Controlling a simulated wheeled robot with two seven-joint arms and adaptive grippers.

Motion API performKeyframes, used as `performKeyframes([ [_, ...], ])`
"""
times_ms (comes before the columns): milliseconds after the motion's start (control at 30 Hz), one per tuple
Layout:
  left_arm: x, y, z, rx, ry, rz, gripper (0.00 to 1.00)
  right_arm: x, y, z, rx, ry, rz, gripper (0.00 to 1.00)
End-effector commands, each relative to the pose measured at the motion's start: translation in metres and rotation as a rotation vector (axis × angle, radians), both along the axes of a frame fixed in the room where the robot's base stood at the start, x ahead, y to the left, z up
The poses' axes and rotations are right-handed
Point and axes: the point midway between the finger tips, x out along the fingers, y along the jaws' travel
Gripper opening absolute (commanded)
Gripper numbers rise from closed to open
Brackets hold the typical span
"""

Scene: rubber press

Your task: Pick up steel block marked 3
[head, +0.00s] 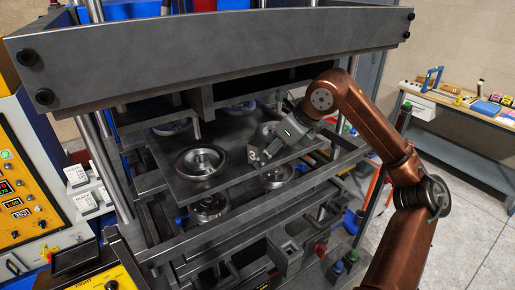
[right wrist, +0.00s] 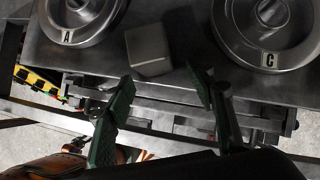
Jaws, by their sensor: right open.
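A plain grey steel block (right wrist: 148,50) sits on the dark metal plate (right wrist: 190,83) in the right wrist view, between two round moulds. My left gripper is not in view.
Round steel mould A (right wrist: 80,18) and mould C (right wrist: 268,25) flank the block closely. The heavy upper press beam (head: 215,55) spans above the plate. A yellow control panel (head: 22,200) stands left; a workbench (head: 465,112) with small items stands far right.

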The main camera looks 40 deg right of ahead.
Motion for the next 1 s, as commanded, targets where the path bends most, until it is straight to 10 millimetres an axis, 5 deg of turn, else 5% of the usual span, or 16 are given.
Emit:
performKeyframes([
  [267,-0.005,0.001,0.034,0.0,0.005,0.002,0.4,0.036,0.013,0.006,0.001,-0.002,0.005,0.5],
  [633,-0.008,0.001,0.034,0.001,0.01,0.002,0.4,0.042,0.013,-0.009,0.0,-0.001,0.001,0.5],
  [1000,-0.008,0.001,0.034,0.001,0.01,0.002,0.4,0.041,0.012,-0.009,-0.001,0.0,0.001,0.25],
])
